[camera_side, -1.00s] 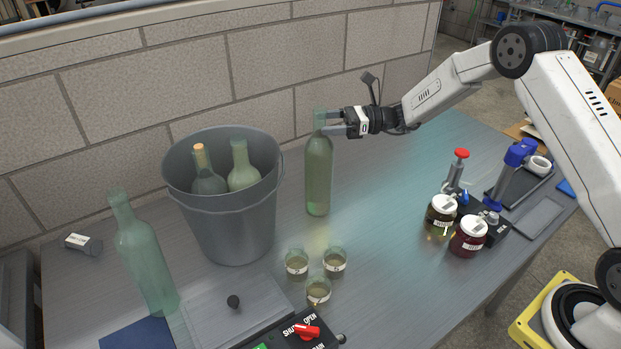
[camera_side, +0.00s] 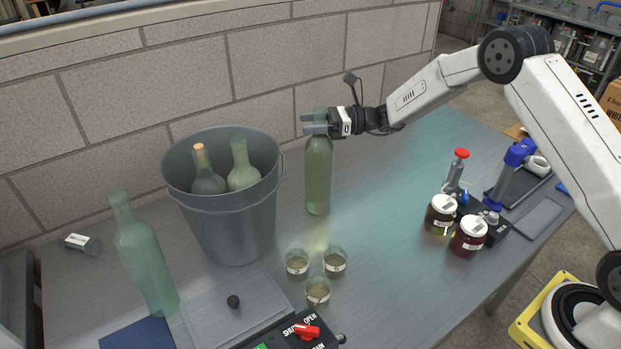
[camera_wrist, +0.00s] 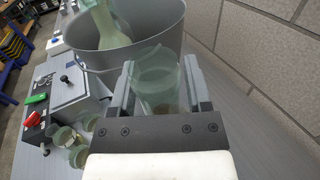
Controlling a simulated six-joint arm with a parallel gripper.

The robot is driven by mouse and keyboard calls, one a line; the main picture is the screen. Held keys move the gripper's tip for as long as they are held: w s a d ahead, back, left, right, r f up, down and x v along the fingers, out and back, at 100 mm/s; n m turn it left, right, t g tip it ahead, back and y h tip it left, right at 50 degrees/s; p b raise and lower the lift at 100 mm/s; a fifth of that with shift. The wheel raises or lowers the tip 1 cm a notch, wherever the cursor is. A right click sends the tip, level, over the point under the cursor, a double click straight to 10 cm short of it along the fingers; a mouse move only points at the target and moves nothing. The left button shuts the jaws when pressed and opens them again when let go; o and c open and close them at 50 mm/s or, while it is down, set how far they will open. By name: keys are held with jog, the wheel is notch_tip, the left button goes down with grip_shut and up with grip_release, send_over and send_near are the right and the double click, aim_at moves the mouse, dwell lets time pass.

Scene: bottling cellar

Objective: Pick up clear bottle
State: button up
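A clear, pale green bottle (camera_side: 318,178) stands upright on the table to the right of the bucket. My gripper (camera_side: 315,124) is at its neck, level and reaching in from the right, with one finger on each side. In the wrist view the bottle (camera_wrist: 157,78) shows between the two fingers of my gripper (camera_wrist: 160,85), which are spread wide. Contact with the glass cannot be made out. Another pale green bottle (camera_side: 145,258) stands at the front left. Two more bottles, one corked (camera_side: 206,180) and one pale (camera_side: 242,170), lean in the bucket.
The grey bucket (camera_side: 233,228) stands close left of the bottle at my gripper. Three small glasses (camera_side: 334,262) stand in front of it. Two lidded jars (camera_side: 468,237) and a red-topped tool (camera_side: 457,168) are at the right. A block wall (camera_side: 260,60) runs behind the table.

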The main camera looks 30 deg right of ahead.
grip_shut()
dwell(1.1)
jog(key=shift+r, duration=0.2)
